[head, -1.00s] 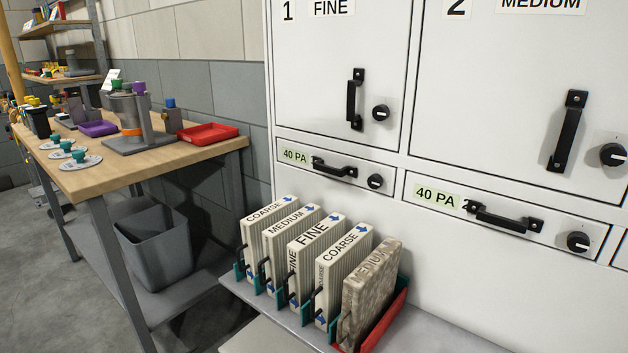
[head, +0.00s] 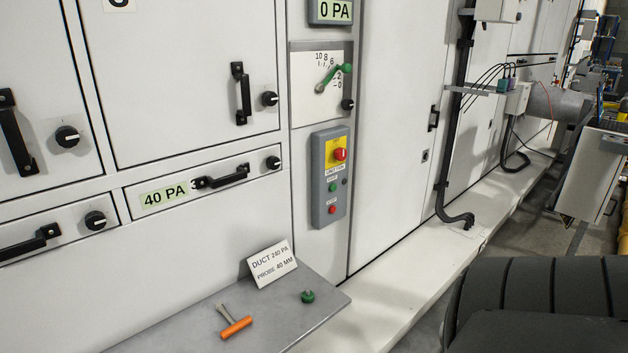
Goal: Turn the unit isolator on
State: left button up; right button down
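No switch in the head view is clearly readable as the unit isolator. A grey control box (head: 330,178) is fixed upright on the white cabinet front. It carries a red knob (head: 340,154) on a yellow plate, with a green button (head: 332,188) and a red button (head: 332,210) below. The small lettering on it is too blurred to read surely. Further right, a grey box (head: 518,98) is mounted near a grey cylinder, and a larger pale grey box (head: 592,178) stands at the right edge. Neither of my grippers is in view.
A grey shelf (head: 190,325) below the cabinet holds an orange-handled tool (head: 236,328), a green knob-like piece (head: 308,297) and a card (head: 272,264). A dial gauge (head: 321,80) sits above the control box. A white ledge (head: 420,265) runs along the cabinet's foot.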

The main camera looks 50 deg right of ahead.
aim_at(340, 154)
jog(key=z, duration=1.75)
jog(key=i+l+z, duration=0.1)
jog(key=l, duration=0.65)
